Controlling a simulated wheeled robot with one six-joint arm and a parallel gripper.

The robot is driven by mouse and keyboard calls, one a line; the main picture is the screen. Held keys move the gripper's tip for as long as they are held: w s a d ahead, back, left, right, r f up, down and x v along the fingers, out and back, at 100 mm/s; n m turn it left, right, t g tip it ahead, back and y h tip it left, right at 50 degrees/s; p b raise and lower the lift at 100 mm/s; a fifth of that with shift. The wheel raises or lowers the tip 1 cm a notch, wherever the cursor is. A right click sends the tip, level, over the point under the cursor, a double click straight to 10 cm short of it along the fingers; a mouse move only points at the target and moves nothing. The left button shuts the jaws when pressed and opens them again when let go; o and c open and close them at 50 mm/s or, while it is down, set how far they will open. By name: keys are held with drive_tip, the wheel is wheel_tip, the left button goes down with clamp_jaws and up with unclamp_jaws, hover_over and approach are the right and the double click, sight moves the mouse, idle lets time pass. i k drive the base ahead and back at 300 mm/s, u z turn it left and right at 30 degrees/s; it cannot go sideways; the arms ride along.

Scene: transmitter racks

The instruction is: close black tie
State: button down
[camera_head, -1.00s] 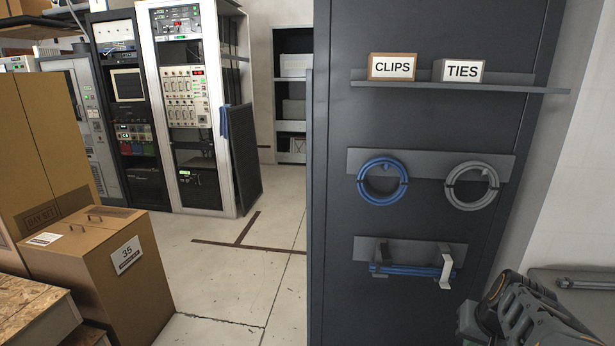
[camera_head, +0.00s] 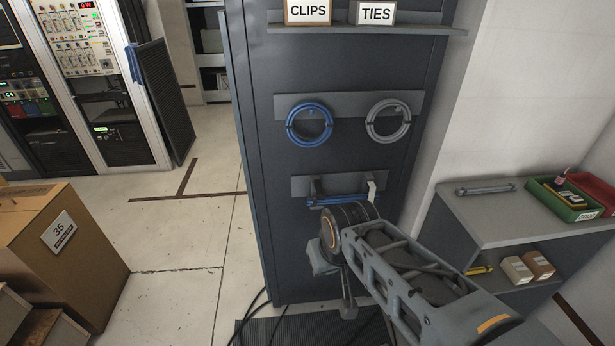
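The black tie (camera_head: 315,187) sits at the left end of the lower bracket (camera_head: 348,182) on the dark cabinet front. Its lower part lies close to my arm's joint, and I cannot tell whether its loop is open or shut. Blue cable (camera_head: 323,201) runs along this bracket. A white tie (camera_head: 371,190) hangs at the right end of the bracket. My arm reaches in from the lower right, and its wrist joint covers part of the area below the bracket. What seems to be my gripper (camera_head: 347,303) hangs below the wrist, apart from the tie; its fingers cannot be made out.
Blue (camera_head: 309,125) and grey (camera_head: 388,120) cable coils hang above. A shelf (camera_head: 350,28) carries CLIPS and TIES signs. A grey bench (camera_head: 480,215) with a green bin (camera_head: 563,203) stands right. A cardboard box (camera_head: 90,265) stands left. Floor between box and cabinet is clear.

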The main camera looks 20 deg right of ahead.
sight(320, 196)
drive_tip(key=k, duration=1.3)
drive_tip(key=u, duration=0.7)
drive_tip(key=i, duration=1.75)
drive_tip(key=z, duration=0.8)
